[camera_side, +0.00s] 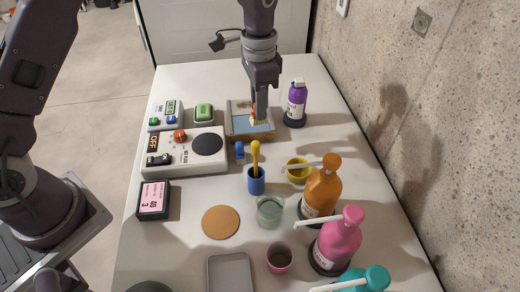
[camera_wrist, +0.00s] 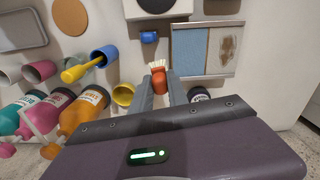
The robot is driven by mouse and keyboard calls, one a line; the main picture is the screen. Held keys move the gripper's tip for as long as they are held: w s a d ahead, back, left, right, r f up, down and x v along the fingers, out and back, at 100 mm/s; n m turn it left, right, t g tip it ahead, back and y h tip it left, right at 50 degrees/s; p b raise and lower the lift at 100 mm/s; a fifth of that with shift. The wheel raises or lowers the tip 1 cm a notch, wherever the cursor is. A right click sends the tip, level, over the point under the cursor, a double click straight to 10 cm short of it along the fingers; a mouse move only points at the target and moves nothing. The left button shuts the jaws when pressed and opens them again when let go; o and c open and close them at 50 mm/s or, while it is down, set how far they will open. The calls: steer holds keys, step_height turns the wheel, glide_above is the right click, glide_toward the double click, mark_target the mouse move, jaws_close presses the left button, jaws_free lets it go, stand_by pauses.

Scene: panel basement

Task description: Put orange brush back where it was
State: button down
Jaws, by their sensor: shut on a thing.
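My gripper (camera_wrist: 161,92) is shut on the orange brush (camera_wrist: 159,82), which shows between the fingers in the wrist view with pale bristles outward. In the side view my gripper (camera_side: 259,114) points down over the framed panel (camera_side: 234,132); the brush (camera_side: 252,113) is largely hidden by the fingers, with its bristles low. I cannot tell whether the bristles touch the panel. In the wrist view the panel (camera_wrist: 205,76) has a blue half and a pale half with a brown stain. A blue cup (camera_side: 256,186) holds a yellow-handled tool (camera_side: 256,157). A small blue object (camera_side: 240,152) is beside it.
A hot plate (camera_side: 185,153) is left of the panel, and a purple bottle (camera_side: 296,105) is right. Orange (camera_side: 321,190), pink (camera_side: 337,242) and teal (camera_side: 365,280) pump bottles line the right edge. A yellow cup (camera_side: 299,174) and a cork disc (camera_side: 221,222) are nearer the front.

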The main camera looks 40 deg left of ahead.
steer(key=shift+m, duration=0.9)
steer(key=f, duration=0.3)
steer(key=d+f, duration=0.1)
steer(key=f, duration=0.3)
steer(key=s+f, duration=0.1)
steer(key=f, duration=0.2)
steer(key=shift+s+d+f, duration=0.1)
steer(key=shift+d+f, duration=0.15)
steer(key=shift+d, duration=0.1)
steer(key=c, duration=1.3)
jaws_free()
steer(key=shift+f, duration=0.1)
